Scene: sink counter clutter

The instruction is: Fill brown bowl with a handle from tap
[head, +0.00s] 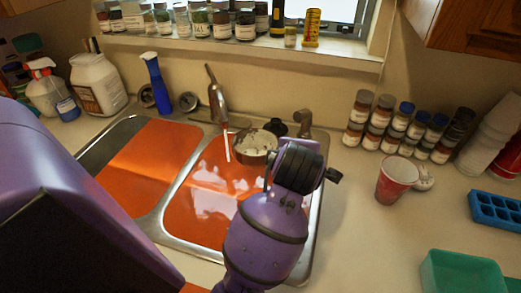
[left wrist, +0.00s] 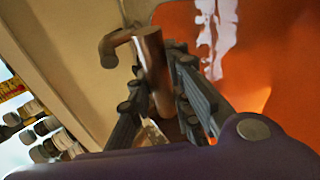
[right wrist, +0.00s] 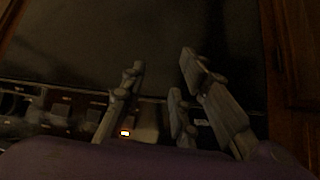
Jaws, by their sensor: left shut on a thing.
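A brown bowl (head: 257,146) with a pale inside is held over the right sink basin (head: 190,215), near the tap (head: 216,98). A thin white stream (head: 227,147) comes down from the tap just left of the bowl, apart from it in the picture. My left gripper (head: 282,160) is at the bowl's right side, its fingers mostly hidden by my wrist. My right gripper (right wrist: 160,95) is open and empty in the right wrist view, against a dark background.
A soap dispenser (head: 303,121) stands right of the tap. A red cup (head: 396,180), spice jars (head: 381,126) and a teal container (head: 462,272) occupy the right counter.

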